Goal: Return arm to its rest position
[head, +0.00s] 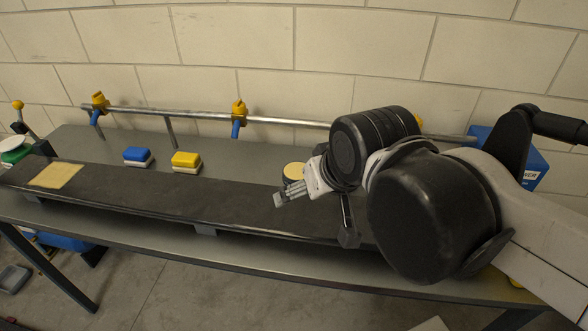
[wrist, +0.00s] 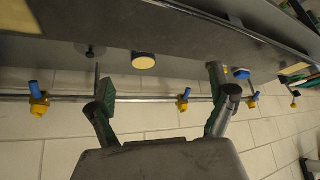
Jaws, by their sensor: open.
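My gripper (head: 313,218) is at the right of the head view, over the dark strip along the bench (head: 150,193). Its two fingers are spread apart with nothing between them. In the wrist view the open fingers (wrist: 160,82) also show, with the rail and wall behind them. My arm reaches in from the right and hides the right part of the bench. A round tan-topped item (head: 294,171) is just behind my gripper, partly covered by it; it also shows in the wrist view (wrist: 144,61).
A metal rail (head: 200,114) runs along the wall with yellow-and-blue clips (head: 239,114). A blue sponge (head: 138,155), a yellow sponge (head: 186,161) and a tan cloth (head: 56,175) lie to the left. A blue box (head: 527,165) stands behind my arm. The strip between cloth and gripper is clear.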

